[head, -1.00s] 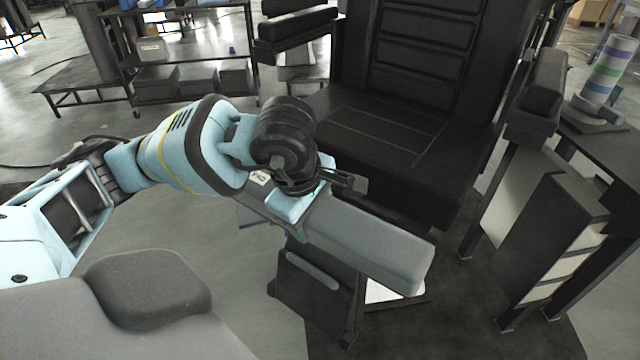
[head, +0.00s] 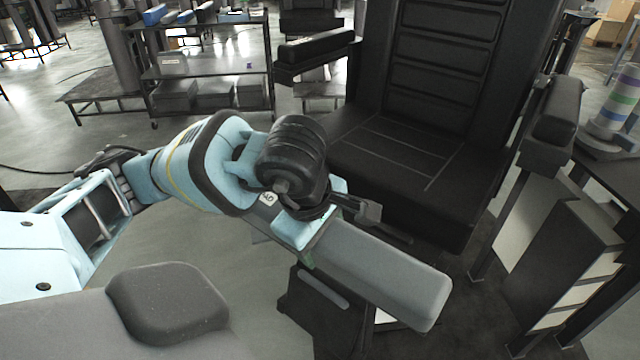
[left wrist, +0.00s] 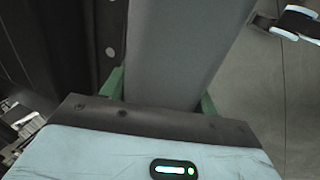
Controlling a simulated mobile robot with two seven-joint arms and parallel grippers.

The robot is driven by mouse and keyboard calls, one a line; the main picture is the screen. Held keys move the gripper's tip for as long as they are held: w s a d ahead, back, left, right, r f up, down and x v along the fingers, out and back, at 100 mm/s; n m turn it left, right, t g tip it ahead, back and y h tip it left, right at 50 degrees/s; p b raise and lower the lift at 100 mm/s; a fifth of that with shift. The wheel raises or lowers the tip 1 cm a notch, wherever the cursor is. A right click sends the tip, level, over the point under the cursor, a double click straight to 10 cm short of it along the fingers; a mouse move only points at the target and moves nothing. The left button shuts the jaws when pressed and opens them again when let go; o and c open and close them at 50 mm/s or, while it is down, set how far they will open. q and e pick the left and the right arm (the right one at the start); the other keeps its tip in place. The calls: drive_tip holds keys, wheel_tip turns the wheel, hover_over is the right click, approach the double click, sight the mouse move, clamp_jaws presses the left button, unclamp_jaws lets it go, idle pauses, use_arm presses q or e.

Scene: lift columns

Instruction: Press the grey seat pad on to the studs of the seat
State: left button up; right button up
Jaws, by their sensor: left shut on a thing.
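The grey seat pad (head: 390,280) is a long padded block, held slantwise in front of the seat. My left gripper (head: 308,258) is shut on it, with green fingers on its two sides. In the left wrist view the pad (left wrist: 180,50) runs away between the fingers (left wrist: 160,97). The black seat (head: 405,160) has its cushion just behind the pad, with stitched lines on top. The pad appears apart from the cushion. I cannot make out any studs. My right gripper is not in view.
Armrests flank the seat at left (head: 315,45) and right (head: 555,110). A dark stand (head: 325,310) is below the pad. A panelled cabinet (head: 560,255) is at right. A shelf table (head: 205,68) stands behind at left. Grey floor is open at left.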

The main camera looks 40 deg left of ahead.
use_arm(q)
drive_tip(key=shift+r+p, duration=1.05)
drive_tip(key=shift+r, duration=0.85)
drive_tip(key=shift+w, duration=0.1)
